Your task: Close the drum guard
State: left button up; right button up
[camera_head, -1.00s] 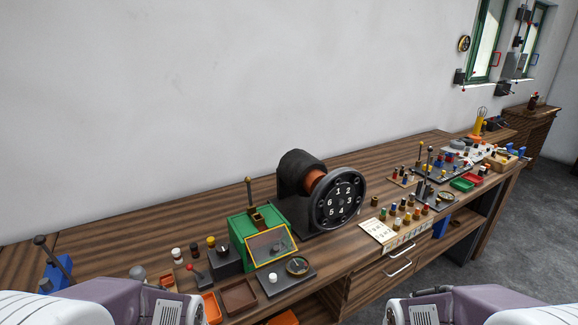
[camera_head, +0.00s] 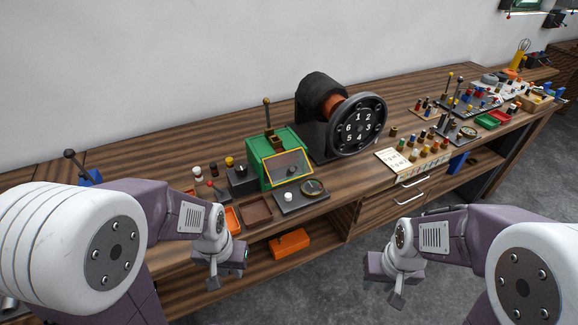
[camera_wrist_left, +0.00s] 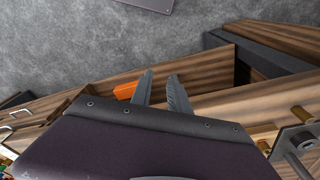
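A black machine with a copper-coloured drum (camera_head: 333,104) stands on the bench. A dark curved hood (camera_head: 318,88) covers part of the drum, and a round black plate (camera_head: 357,125) numbered 1 to 6 faces forward. I cannot tell for certain which part is the drum guard. A green box (camera_head: 264,152) with a yellow-framed clear panel (camera_head: 288,168) stands left of it. My left gripper (camera_head: 229,275) is in front of the bench, below its top; in the left wrist view its fingers (camera_wrist_left: 161,84) are apart and empty. My right gripper (camera_head: 390,285) is in front of the bench, touching nothing; its fingers are unclear.
A lever (camera_head: 267,112) rises behind the green box. An orange box (camera_head: 290,243) sits on the lower shelf. Pegs, a card and lever boards crowd the right. Floor in front is clear.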

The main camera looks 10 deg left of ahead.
pick_arm(q)
jog(key=shift+s+a+g, duration=0.1)
jog(key=shift+s+g, duration=0.2)
jog(key=shift+s, duration=0.15)
grip_shut()
jog(key=w+a+r+m+y+p, duration=0.1)
jog(key=w+a+r+m+y, duration=0.15)
jog(key=w+r, duration=0.4)
notch_tip(320, 180, up, 16)
jog(key=m+t+p, duration=0.4)
jog(key=m+p, duration=0.6)
send_over(293, 170)
jog(key=s+d, duration=0.5)
jog(key=s, duration=0.2)
jog(key=shift+n+y, duration=0.35)
jog(key=shift+y, duration=0.1)
jog(key=p+x, duration=0.1)
jog(key=x, duration=0.7)
jog(key=p+x, duration=0.1)
jog(key=x, duration=0.4)
jog(key=shift+w+a+r+p, duration=0.2)
jog(key=shift+a+p, duration=0.1)
jog(key=shift+a, duration=0.05)
jog(key=shift+w+f, duration=0.2)
jog(key=shift+f, duration=0.25)
jog(key=shift+t, duration=0.3)
